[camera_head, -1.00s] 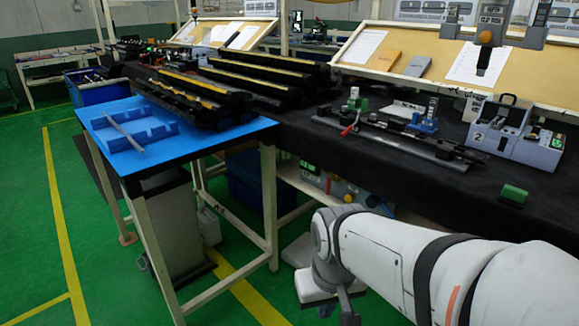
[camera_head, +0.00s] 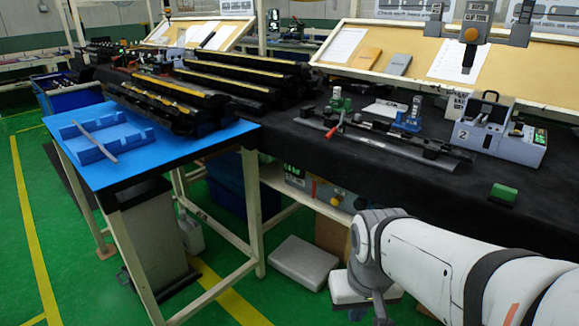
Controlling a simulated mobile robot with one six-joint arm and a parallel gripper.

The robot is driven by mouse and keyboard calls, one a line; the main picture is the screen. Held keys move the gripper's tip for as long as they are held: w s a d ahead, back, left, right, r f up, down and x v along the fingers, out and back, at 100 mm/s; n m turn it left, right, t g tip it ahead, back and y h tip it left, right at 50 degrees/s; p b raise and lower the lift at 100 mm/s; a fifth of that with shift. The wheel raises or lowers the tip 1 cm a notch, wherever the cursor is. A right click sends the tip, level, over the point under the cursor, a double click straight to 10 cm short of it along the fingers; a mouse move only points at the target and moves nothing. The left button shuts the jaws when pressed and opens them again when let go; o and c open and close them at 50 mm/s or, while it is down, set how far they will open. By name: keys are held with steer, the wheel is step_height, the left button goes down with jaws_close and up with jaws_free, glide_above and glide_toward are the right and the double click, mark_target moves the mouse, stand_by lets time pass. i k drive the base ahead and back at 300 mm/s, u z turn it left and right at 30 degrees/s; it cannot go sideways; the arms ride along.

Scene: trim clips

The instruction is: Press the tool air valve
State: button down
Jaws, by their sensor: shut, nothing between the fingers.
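I cannot say for sure which thing is the tool air valve. A grey-green unit (camera_head: 298,178) with a lit green display and an orange round part (camera_head: 335,201) sits on the low shelf under the black bench, left of my arm. My gripper (camera_head: 370,311) is at the bottom edge, below my white wrist, shut and holding nothing visible. Its tips are partly cut off by the frame. It is in front of the bench, below and right of the unit, and apart from it.
A blue-topped table (camera_head: 185,158) with a blue tray (camera_head: 105,140) stands at left. The black bench (camera_head: 400,185) carries a clamp fixture (camera_head: 400,142), a grey device (camera_head: 497,132) and a green block (camera_head: 502,194). A grey slab (camera_head: 303,263) is low beside my wrist. Green floor is clear at left.

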mark_target(314, 182)
steer(key=u, duration=0.05)
steer(key=i, duration=0.95)
steer(key=z, duration=0.1)
